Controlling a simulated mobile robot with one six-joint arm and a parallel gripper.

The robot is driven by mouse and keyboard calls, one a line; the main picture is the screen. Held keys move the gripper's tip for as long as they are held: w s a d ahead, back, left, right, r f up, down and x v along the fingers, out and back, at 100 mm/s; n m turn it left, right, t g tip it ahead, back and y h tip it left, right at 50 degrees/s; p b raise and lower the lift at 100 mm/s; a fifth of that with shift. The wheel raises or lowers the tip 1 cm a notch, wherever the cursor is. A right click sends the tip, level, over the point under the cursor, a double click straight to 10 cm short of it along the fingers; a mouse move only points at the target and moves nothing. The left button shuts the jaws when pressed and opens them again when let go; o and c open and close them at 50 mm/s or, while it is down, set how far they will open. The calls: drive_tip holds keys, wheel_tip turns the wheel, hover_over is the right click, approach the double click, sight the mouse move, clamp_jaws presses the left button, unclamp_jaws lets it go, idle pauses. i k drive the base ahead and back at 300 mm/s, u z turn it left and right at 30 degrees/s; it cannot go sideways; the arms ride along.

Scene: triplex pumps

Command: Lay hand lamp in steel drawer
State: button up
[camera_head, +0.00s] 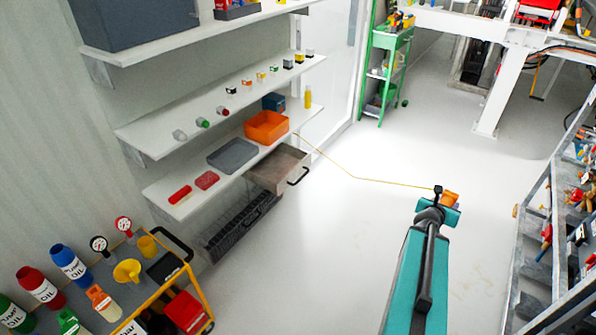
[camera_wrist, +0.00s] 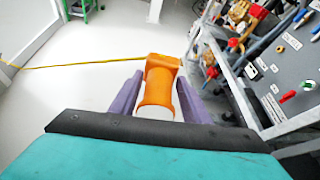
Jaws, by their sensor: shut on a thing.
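My gripper (camera_wrist: 158,100) is shut on an orange hand lamp (camera_wrist: 159,86), with a purple finger on each side of it in the wrist view. In the head view the lamp (camera_head: 449,199) shows as a small orange shape at the end of my teal arm, over the open floor. The steel drawer (camera_head: 279,170) is pulled out beneath the lowest wall shelf, left of my gripper and well apart from it. Its inside is only partly visible; I see nothing lying in it. A thin yellow line runs from near my gripper toward the shelf by the drawer.
An orange bin (camera_head: 267,127) and a grey tray (camera_head: 232,156) stand on the shelf above the drawer. A dark crate (camera_head: 241,226) sits below. A trolley with oil bottles (camera_head: 75,268) is at lower left, a tool rack (camera_head: 562,230) at right. The middle floor is clear.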

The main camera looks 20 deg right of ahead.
sight(280, 167)
drive_tip(key=u, duration=1.25)
drive_tip(key=i, duration=0.75)
drive_tip(key=z, duration=0.1)
